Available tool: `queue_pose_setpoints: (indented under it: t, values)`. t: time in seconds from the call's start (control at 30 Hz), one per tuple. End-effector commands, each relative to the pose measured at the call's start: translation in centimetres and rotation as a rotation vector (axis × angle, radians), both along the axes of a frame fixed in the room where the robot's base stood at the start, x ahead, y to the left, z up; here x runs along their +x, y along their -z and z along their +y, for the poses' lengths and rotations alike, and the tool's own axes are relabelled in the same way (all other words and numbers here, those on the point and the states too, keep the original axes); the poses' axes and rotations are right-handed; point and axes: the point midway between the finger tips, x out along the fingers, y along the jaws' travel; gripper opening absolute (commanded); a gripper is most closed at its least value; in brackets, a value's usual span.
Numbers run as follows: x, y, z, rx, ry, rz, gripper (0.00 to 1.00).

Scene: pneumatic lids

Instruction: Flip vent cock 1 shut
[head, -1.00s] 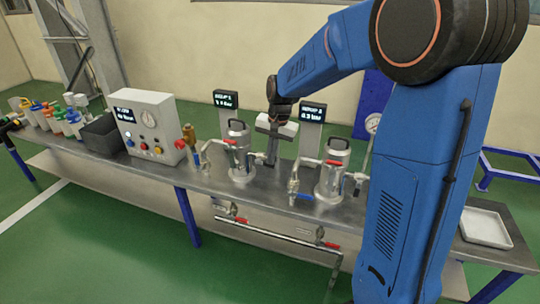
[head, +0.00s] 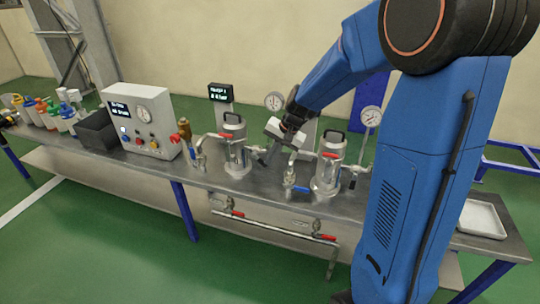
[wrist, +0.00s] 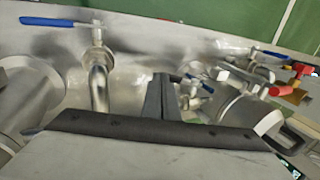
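Vessel 1 (head: 236,153) is a steel pot with a black-handled lid, standing on the bench left of my gripper (head: 269,157). My gripper reaches down, tilted, between vessel 1 and vessel 2 (head: 327,172). In the wrist view, my gripper's dark fingers (wrist: 162,92) lie close together and look shut, with nothing visible between them. A small valve with a short dark lever (wrist: 197,83) shows just beyond the fingertips; it may be vent cock 1. I cannot tell whether the fingers touch it. In the head view my gripper and the fittings hide this area.
Red-handled and blue-handled valves, including a blue lever (head: 302,190), sit on pipes by both vessels. A control box (head: 143,120) stands to the left. Gauges (head: 371,117) rise behind. A white tray (head: 482,218) lies at the right end of the bench.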

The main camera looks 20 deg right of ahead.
Motion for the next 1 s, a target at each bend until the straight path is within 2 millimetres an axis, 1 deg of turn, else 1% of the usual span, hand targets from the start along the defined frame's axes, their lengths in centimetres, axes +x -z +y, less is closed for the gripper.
queue_pose_setpoints:
  t: [0.5, 0.8, 1.0]
  values:
    - [0.3, 3.2, 0.5, -0.002, -0.002, 0.001, 0.0]
    - [0.8, 4.5, 1.1, 0.0, 0.0, 0.001, 0.0]
    - [1.0, 4.9, 1.4, -0.001, -0.001, 0.0, 0.0]
